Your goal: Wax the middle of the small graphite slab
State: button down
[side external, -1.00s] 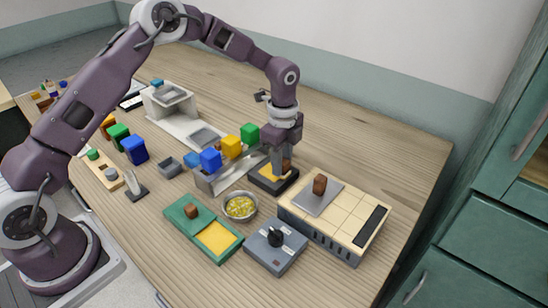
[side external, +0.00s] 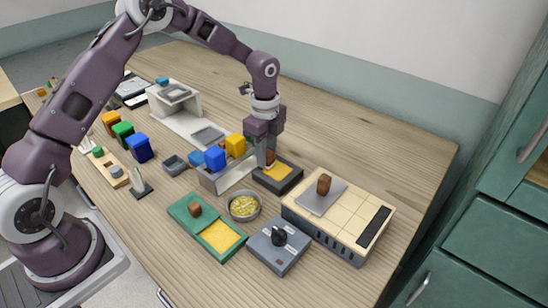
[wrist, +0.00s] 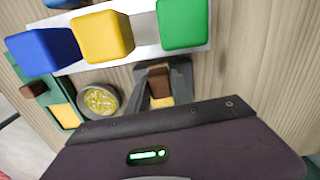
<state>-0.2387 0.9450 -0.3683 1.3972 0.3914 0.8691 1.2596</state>
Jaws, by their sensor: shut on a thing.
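A small dark grey slab (side external: 292,180) with a yellow middle lies on the table in the side view. My gripper (side external: 266,158) points down over the slab's left, back end and is shut on a brown block (side external: 270,157). In the wrist view my gripper (wrist: 162,76) has its dark fingers on either side of the brown block (wrist: 158,82), with yellow (wrist: 160,102) showing just below it. I cannot tell whether the block touches the slab.
A metal rack with blue (side external: 214,159) and yellow (side external: 236,145) blocks stands close behind-left. A green tray (side external: 184,212) with a yellow pad, a bowl (side external: 244,206), a grey knobbed box (side external: 268,255) and a tiled unit (side external: 300,214) sit in front. The table behind right is clear.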

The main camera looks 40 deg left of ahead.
jog(key=shift+d, duration=3.4)
notch_tip(320, 180, up, 8)
jog(key=shift+d, duration=0.1)
